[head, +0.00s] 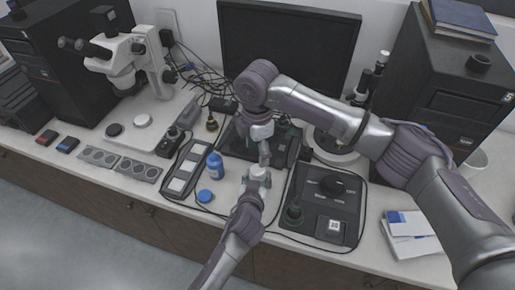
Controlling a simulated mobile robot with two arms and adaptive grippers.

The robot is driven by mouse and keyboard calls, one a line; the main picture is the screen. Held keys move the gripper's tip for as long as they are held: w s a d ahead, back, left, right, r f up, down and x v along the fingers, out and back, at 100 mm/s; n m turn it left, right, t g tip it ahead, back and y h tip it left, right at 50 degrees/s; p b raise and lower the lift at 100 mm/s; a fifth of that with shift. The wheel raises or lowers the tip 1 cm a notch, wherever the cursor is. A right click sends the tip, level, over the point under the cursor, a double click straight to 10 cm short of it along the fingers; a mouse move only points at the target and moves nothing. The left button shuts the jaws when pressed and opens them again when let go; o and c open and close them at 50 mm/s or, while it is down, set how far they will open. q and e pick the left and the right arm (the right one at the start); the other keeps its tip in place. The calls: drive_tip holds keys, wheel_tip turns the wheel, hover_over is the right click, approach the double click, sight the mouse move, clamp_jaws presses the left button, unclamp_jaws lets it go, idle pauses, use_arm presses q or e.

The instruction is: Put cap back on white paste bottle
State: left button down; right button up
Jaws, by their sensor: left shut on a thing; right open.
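A small white bottle (260,173) stands upright near the front middle of the table in the head view. My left gripper (254,186) is shut on its lower part from the front. My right gripper (264,156) is open and points down, directly above the bottle top. The top is small and partly covered by the fingers, so I cannot tell whether a cap sits on it or whether the fingers touch it. A round blue cap-like disc (205,196) lies flat on the table to the left.
A blue bottle (215,166) stands left of the white bottle, beside a tray with pale squares (186,168). A dark control box (323,203) is close on the right. A monitor (288,50) and cables are behind. A microscope (126,60) stands back left.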

sight(257, 169)
idle(0.3)
drive_tip(key=shift+f, duration=4)
